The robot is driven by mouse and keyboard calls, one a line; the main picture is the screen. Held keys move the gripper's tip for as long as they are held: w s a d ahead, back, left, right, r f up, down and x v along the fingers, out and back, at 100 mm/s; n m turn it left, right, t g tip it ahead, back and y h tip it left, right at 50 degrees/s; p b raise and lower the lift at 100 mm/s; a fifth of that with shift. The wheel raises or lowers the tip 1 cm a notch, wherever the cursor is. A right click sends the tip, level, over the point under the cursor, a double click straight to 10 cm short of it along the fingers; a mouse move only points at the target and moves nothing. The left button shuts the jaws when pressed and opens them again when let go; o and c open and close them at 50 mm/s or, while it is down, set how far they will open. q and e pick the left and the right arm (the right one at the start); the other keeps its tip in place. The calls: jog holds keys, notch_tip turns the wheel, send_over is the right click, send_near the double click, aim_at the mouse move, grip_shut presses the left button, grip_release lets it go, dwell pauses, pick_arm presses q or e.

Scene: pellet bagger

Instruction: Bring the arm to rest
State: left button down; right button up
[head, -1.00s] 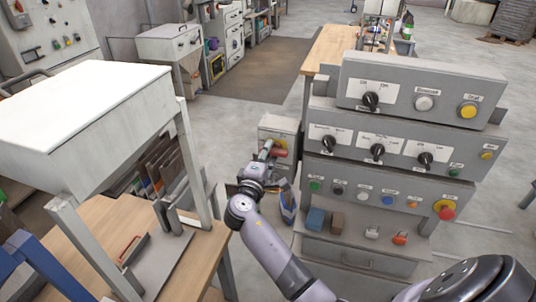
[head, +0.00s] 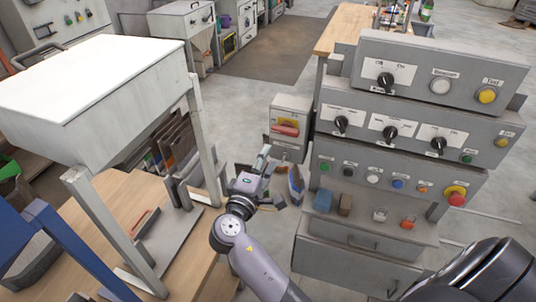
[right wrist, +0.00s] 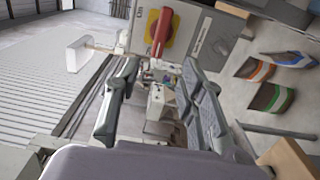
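My right gripper (head: 264,165) is in the middle of the head view, in the gap between the wooden bench and the control panel. In the right wrist view its two fingers (right wrist: 155,105) stand apart with nothing between them. Beyond them is a red rotary handle on a yellow plate (right wrist: 161,32), apart from the fingers. The same red handle (head: 286,129) shows in the head view on a small grey box, up and right of the gripper. My left gripper is not in view.
The grey control panel (head: 400,172) with knobs and buttons stands right of my arm. A white-topped hopper (head: 90,75) and the wooden bench (head: 95,215) stand at left. Bags or sheets (head: 175,145) stand in a rack. Open floor (head: 250,110) lies behind.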

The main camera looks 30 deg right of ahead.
dwell(0.4)
jog(key=a+f+n+y+b, duration=0.25)
jog(key=f+y, duration=0.25)
jog(key=f, duration=1.5)
jog(key=s+a+f+g+y, duration=0.25)
jog(key=s+f, duration=0.25)
jog(key=f, duration=0.7)
jog(key=s+a+f+g+y, duration=0.1)
jog(key=s+f+g+y, duration=0.15)
jog(key=s+f, duration=0.6)
jog(key=s+d+f+m+g+y+b, duration=0.1)
jog(key=s+f+m, duration=0.3)
jog(key=s+f, duration=0.8)
jog(key=s+d+f+m+g+y+b, duration=0.1)
jog(key=s+f+m+g, duration=0.3)
jog(key=s+f, duration=0.8)
jog(key=s+y+b, duration=0.1)
jog(key=s, duration=0.7)
jog(key=shift+s+g+y, duration=0.15)
jog(key=shift+g+y, duration=0.15)
jog(key=shift+y, duration=0.1)
jog(key=shift+s, duration=0.15)
